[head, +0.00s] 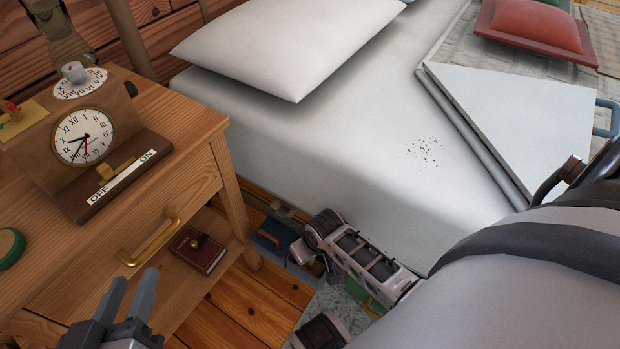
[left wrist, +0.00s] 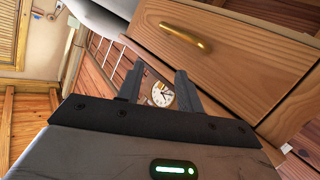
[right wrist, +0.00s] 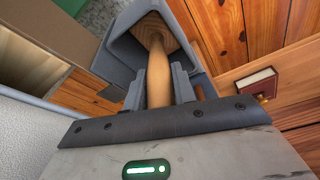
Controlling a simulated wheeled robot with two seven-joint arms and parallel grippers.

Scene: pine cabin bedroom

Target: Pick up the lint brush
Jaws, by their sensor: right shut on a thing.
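The lint brush shows in the right wrist view as a pale wooden handle (right wrist: 158,75) that widens at its far end. My right gripper (right wrist: 159,88) is shut on this handle. The far end lies within the outline of a grey open box (right wrist: 115,55); I cannot tell whether it touches the box, and the bristle side is hidden. In the head view my right arm reaches down into the gap between nightstand and bed, and the brush is hard to make out there. My left gripper (head: 130,296) is open and empty in front of the nightstand drawer; it also shows in the left wrist view (left wrist: 160,82).
The nightstand (head: 190,130) carries a clock (head: 84,137) and has a brass drawer handle (head: 150,240). A red book (head: 198,250) lies on its lower shelf. The bed (head: 330,150) holds a white pillow (head: 290,42) and dark specks (head: 425,152). The floor gap between them is narrow.

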